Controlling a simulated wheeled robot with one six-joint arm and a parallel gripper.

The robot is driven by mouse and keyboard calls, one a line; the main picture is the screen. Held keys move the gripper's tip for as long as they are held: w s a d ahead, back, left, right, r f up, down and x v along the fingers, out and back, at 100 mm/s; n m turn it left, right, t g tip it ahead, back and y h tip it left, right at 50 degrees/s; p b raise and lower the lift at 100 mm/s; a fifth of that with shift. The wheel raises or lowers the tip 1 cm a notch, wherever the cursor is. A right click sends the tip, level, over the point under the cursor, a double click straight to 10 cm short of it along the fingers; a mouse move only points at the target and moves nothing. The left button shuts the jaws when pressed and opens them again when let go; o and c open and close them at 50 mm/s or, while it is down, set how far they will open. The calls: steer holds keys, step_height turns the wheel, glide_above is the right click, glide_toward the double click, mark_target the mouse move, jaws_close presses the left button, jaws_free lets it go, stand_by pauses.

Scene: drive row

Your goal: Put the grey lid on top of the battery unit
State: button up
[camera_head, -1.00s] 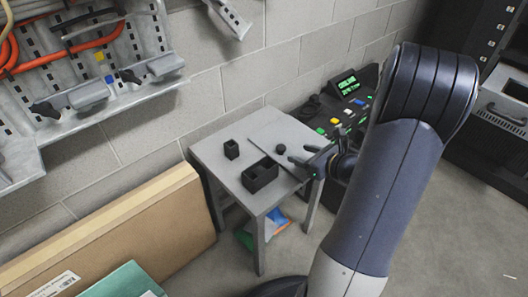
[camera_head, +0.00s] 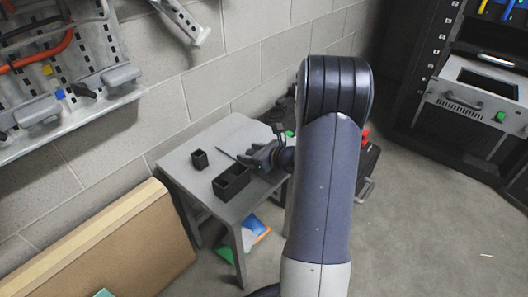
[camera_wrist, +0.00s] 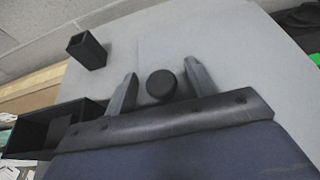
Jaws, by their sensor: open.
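The grey lid looks like a thin flat plate (camera_wrist: 235,65) lying on the grey table, with a round black knob (camera_wrist: 161,84) on it. My gripper (camera_wrist: 161,68) is open, and in the wrist view its fingers stand on either side of the knob. I cannot tell whether they touch it. In the head view my gripper (camera_head: 258,148) is over the table and hides the knob. A grey box with a dark opening on top and a green button (camera_head: 480,95) sits at the rack on the right. It may be the battery unit, but I cannot be sure.
On the table (camera_head: 180,165) are a small black cup (camera_head: 199,159) and a larger open black box (camera_head: 231,182), close to my gripper's left. A cardboard box (camera_head: 110,250) leans at the lower left. A tool board hangs on the wall. The floor at the right is clear.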

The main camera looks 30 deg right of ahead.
steer(key=shift+w+a+f, duration=0.1)
steer(key=shift+w, duration=0.1)
jaws_close()
stand_by(0.4)
